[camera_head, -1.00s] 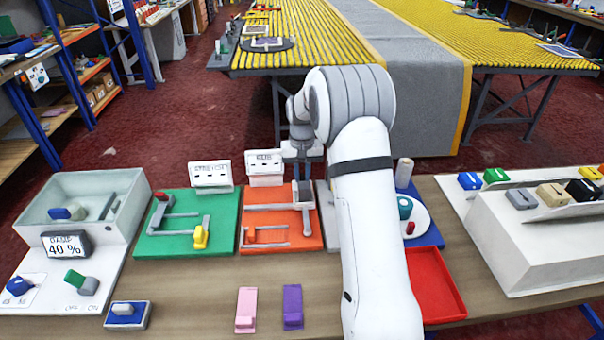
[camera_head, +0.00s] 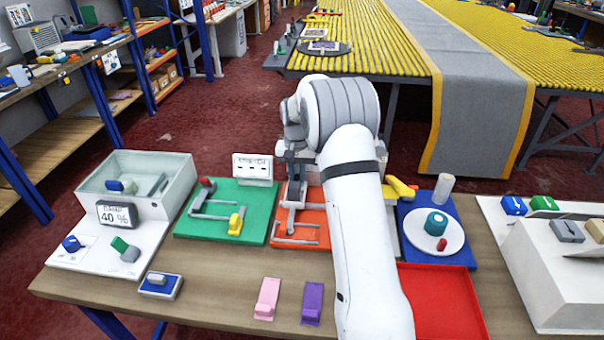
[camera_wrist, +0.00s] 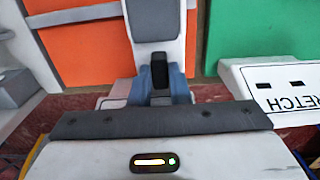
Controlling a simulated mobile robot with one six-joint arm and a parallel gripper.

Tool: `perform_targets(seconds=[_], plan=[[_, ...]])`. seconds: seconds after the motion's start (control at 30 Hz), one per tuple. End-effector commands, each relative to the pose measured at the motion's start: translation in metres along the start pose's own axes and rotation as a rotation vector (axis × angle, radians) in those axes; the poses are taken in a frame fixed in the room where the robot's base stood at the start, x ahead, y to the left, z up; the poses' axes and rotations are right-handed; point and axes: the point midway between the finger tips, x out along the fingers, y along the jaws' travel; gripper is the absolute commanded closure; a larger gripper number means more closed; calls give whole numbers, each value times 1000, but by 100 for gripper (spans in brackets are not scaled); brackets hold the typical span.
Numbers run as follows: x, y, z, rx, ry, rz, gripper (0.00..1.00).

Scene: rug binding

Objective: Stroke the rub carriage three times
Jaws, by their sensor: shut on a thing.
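The orange board (camera_head: 312,230) bears grey rails and the rub carriage (camera_head: 293,196), a grey block with a dark top. The carriage stands at the left part of the board, close to the green board. In the wrist view the carriage (camera_wrist: 153,20) shows as a pale block beside the orange surface, with a black handle (camera_wrist: 160,68). My gripper (camera_wrist: 160,84) has blue-grey fingers closed on that handle. In the head view my gripper (camera_head: 296,160) is over the board's far part. My arm hides the right of the board and its sign.
The green stretch board (camera_head: 253,203) with its sign (camera_head: 253,168) is close on the left. A blue board (camera_head: 408,204) with a white dish and a red tray (camera_head: 440,300) are right of my arm. Pink (camera_head: 267,298) and purple (camera_head: 312,303) blocks lie in front.

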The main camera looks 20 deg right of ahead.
Motion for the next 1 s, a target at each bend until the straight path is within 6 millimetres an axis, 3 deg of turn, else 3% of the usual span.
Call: perform_targets(seconds=[0.1, 0.13, 0.37, 0.67, 1.0], plan=[[-3, -6, -1, -2, 9, -12, 100], [-3, -6, -1, -1, 9, -12, 81], [-2, -2, -1, 3, 6, -9, 62], [-4, 0, -2, 5, 6, -7, 62], [-57, 1, 0, 6, 9, -8, 62]])
